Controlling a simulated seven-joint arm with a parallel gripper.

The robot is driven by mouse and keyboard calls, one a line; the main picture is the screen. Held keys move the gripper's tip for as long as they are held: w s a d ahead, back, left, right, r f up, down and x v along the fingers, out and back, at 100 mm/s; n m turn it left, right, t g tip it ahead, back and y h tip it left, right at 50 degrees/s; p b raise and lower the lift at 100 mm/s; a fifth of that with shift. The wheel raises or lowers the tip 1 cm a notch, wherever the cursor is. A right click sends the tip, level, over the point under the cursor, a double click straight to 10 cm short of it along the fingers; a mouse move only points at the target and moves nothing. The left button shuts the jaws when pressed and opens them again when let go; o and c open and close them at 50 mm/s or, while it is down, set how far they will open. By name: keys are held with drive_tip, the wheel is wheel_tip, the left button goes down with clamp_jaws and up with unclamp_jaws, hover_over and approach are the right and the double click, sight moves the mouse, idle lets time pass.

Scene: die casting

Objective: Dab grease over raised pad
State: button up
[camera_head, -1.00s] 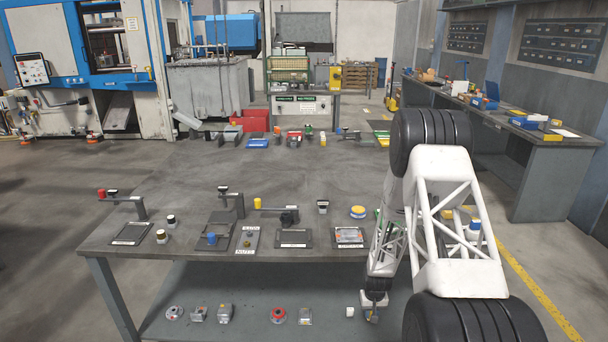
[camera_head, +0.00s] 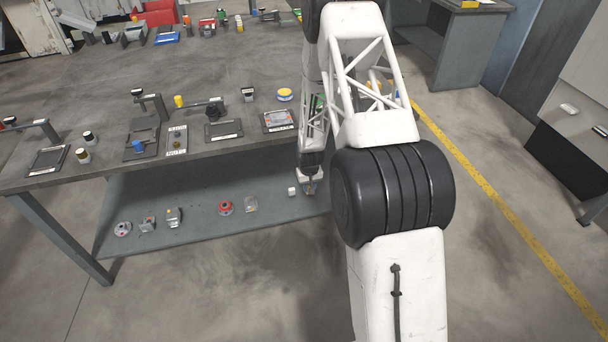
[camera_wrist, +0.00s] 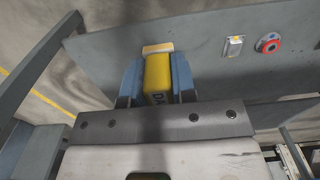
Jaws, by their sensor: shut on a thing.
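My gripper (camera_wrist: 157,80) is shut on a yellow block (camera_wrist: 157,78) with dark lettering, partly covered, that starts "DA". A cream, flat piece (camera_wrist: 157,48) shows at the block's far end; I cannot tell whether it is the block's tip or a separate thing. In the head view my gripper (camera_head: 309,187) is low at the right end of the bench's lower shelf (camera_head: 190,220), beside a small white block (camera_head: 292,191). I cannot pick out the raised pad for certain. Contact with the shelf is unclear.
A clear-grey part (camera_head: 251,205) and a red ring-shaped part (camera_head: 225,208) lie on the shelf left of my gripper, with several others further left. The bench top (camera_head: 230,75) above carries fixtures, including a framed tray (camera_head: 278,121) near its edge. The shelf front is open.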

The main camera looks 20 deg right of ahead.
drive_tip(key=shift+a, duration=0.1)
drive_tip(key=a, duration=0.6)
wheel_tip(320, 180, up, 15)
drive_tip(key=s+n, duration=0.3)
drive_tip(key=n, duration=0.1)
drive_tip(key=w+a+r+n, duration=0.1)
drive_tip(key=w+r+n, duration=0.15)
drive_tip(key=r, duration=0.55)
drive_tip(key=w+a+r+n, duration=0.1)
drive_tip(key=w+r, duration=0.3)
drive_tip(key=r, duration=0.3)
drive_tip(key=w+a+r, duration=0.2)
drive_tip(key=w+r, duration=0.1)
drive_tip(key=w, duration=0.3)
drive_tip(key=w+a+r+n, duration=0.1)
drive_tip(key=w+r, duration=0.2)
drive_tip(key=w, duration=0.3)
drive_tip(key=shift+a+r, duration=0.35)
drive_tip(key=shift+w+n, duration=0.1)
drive_tip(key=shift+n, duration=0.15)
drive_tip(key=shift+f, duration=0.1)
